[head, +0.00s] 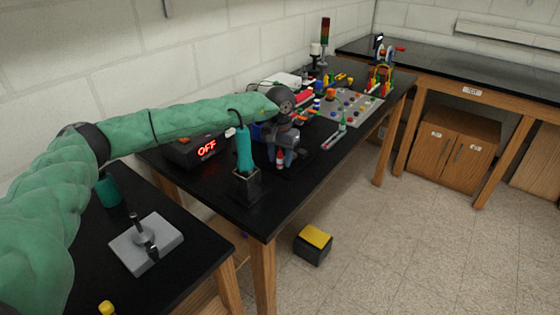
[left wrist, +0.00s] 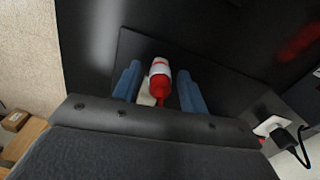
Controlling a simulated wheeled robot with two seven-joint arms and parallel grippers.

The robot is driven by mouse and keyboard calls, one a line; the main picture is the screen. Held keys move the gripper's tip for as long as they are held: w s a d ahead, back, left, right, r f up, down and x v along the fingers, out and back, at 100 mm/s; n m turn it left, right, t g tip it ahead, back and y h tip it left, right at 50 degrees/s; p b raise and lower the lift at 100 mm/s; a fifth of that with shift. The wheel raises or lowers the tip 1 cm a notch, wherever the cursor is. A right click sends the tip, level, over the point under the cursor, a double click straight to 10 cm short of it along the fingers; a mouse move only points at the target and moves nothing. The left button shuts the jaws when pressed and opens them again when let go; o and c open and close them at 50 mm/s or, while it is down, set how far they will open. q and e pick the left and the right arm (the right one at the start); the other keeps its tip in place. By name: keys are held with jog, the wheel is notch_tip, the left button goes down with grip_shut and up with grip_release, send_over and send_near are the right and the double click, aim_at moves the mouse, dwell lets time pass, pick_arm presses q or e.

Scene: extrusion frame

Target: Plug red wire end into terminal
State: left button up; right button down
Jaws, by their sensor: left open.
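My left gripper (head: 284,158) is open above the front table, pointing down. A small bottle-like thing with a red tip and white body (head: 281,156) stands between its fingers. In the left wrist view this red-and-white thing (left wrist: 160,78) lies between the two blue fingers (left wrist: 160,88), with a visible gap on the right side. No red wire end or terminal can be told for certain. A grey board with several coloured knobs (head: 357,104) lies farther back on the table. My right gripper is not in view.
A teal-handled tool in a black stand (head: 245,165) stands close in front of the gripper. A black box showing OFF (head: 196,150) is to the left. Several coloured parts (head: 380,78) crowd the back. A yellow-topped box (head: 314,242) is on the floor.

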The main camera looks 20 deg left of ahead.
aim_at(280, 153)
pick_arm(q)
grip_shut()
jog(key=shift+r, duration=0.3)
jog(key=shift+r, duration=2.75)
